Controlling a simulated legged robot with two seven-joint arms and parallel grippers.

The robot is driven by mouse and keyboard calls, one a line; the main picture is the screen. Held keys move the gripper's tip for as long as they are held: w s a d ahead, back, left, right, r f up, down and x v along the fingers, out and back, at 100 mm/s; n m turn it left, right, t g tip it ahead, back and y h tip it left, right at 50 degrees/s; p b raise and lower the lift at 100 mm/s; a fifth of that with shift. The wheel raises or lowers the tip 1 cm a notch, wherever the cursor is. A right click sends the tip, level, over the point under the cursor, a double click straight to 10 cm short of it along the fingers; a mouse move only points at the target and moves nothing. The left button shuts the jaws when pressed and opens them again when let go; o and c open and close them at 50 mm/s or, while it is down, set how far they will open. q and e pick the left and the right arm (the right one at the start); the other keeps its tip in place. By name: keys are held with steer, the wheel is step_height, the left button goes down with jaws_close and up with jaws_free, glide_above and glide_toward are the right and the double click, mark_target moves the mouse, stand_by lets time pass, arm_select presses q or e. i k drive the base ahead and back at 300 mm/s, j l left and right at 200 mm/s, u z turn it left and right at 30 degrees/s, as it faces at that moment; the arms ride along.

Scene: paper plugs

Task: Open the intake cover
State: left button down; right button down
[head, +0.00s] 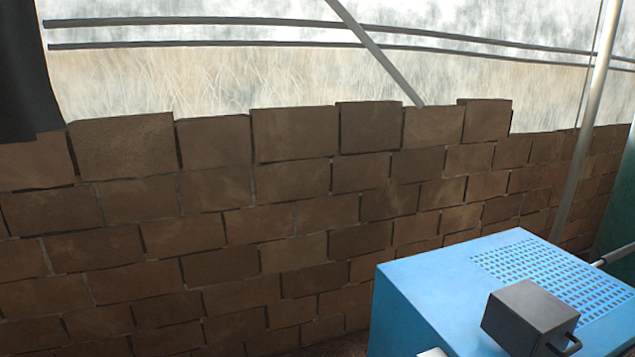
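A blue box-shaped machine (420,290) stands at the lower right of the head view, cut off by the bottom edge. Its top has a grid of small perforations (545,272). A dark grey block (530,315) with a small black handle or loop (570,343) sits on the top in front of the grid. I cannot tell for sure which of these parts is the intake cover. Neither of my grippers can be made out. A small white piece (432,353) shows at the bottom edge, too little to identify.
A brown block wall (220,240) runs behind and left of the machine. Dark rails (250,22) and a slanted pole (375,50) stand above it. An upright grey pole (585,120) rises behind the machine. A grey rod (614,254) reaches in at the right edge.

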mark_target(515, 316)
steer(key=z, duration=1.4)
